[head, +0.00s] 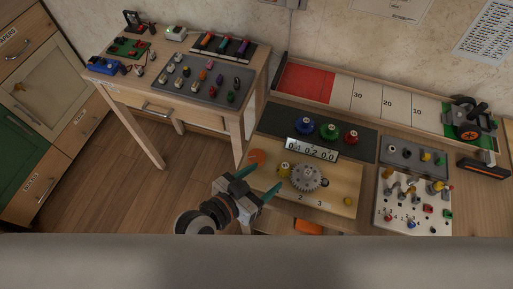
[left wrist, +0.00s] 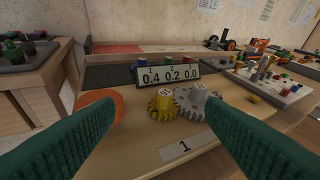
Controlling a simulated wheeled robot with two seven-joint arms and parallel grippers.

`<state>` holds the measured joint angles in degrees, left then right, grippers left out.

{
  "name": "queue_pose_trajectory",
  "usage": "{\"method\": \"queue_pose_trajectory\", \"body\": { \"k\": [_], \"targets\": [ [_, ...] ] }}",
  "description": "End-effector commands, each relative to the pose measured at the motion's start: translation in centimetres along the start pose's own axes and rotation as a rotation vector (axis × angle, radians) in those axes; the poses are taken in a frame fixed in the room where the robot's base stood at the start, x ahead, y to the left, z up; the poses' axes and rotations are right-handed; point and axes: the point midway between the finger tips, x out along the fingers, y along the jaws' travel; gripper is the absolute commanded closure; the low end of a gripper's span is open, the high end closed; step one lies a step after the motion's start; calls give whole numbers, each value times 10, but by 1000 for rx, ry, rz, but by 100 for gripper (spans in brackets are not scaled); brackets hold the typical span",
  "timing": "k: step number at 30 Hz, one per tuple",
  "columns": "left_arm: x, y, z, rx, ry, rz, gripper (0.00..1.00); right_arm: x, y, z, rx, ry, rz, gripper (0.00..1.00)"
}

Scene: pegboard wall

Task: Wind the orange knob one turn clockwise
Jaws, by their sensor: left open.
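A flat, round orange piece (head: 257,157) lies at the left end of the wooden gear board (head: 342,183). It also shows in the left wrist view (left wrist: 100,97), partly hidden by a finger. I cannot tell whether it is the orange knob. My left gripper (head: 268,177) is open and empty, its green fingers pointing at the board from its near left side. In the left wrist view the fingers (left wrist: 160,104) are wide apart, with a yellow gear (left wrist: 163,106) beyond them and a grey gear (left wrist: 190,101) beside it. My right gripper is not in view.
Blue (head: 305,125), green (head: 330,131) and red (head: 351,137) knobs stand behind a counter (head: 312,149) reading 0.4, 0.2, 0.0. A white peg panel (head: 413,210) lies to the right. A side table (head: 150,103) with small objects stands at the left.

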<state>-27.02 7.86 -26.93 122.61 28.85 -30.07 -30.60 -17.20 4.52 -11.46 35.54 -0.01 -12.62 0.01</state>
Motion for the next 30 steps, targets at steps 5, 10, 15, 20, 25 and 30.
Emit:
{"method": "queue_pose_trajectory", "body": {
  "k": [5,10,15,20,25,30],
  "targets": [
    [19,-26,32,-2,-295,48,35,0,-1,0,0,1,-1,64],
    [19,-27,33,-42,-468,255,35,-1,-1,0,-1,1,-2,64],
    [8,-16,1,-58,-464,522,35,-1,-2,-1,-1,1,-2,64],
    [-5,-9,-28,-43,-395,696,35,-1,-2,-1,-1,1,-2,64],
    [-8,-3,-38,-31,-365,759,35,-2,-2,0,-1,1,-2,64],
    [6,12,-30,-31,-366,762,35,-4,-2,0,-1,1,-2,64]
  ]
}}
